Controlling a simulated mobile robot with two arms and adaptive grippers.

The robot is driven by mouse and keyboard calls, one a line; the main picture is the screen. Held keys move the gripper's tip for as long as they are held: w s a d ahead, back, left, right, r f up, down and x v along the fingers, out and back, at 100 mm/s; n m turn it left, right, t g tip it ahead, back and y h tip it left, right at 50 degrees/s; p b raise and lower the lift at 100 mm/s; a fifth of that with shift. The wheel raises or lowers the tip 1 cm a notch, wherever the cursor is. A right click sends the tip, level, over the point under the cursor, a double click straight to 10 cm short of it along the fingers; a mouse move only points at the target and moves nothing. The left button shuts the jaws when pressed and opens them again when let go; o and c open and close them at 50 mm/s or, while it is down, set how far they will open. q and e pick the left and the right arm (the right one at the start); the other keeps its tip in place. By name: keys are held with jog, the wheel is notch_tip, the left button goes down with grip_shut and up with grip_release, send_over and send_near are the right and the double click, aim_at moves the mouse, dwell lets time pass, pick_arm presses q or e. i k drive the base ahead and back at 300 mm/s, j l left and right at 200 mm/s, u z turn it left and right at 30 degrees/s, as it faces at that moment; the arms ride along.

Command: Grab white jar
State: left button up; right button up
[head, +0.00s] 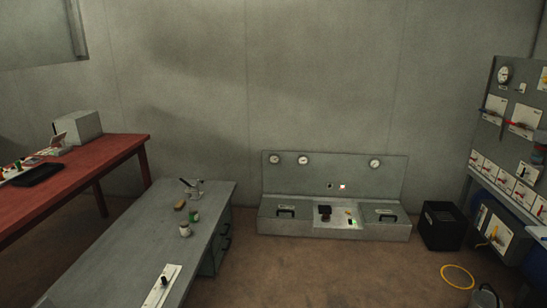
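A small white jar (185,230) stands on the grey workbench (130,245), near its right edge. A small green object (195,216) is just behind it and slightly to the right. No gripper can be made out in the head view, so neither one is seen near the jar.
A brown block (180,205) and a small metal device (193,188) lie farther back on the bench. A white strip with a black knob (161,286) lies at its front. A red table (80,165) is at left, a grey gauge console (335,180) behind, a black bin (442,226) at right. Floor between is clear.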

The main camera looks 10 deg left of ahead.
aim_at(186, 229)
jog(key=i+u, duration=0.15)
jog(key=i, duration=0.55)
jog(key=i+l+u, duration=0.15)
jog(key=i, duration=0.6)
jog(key=i+l+u, duration=0.15)
jog(key=i, duration=0.55)
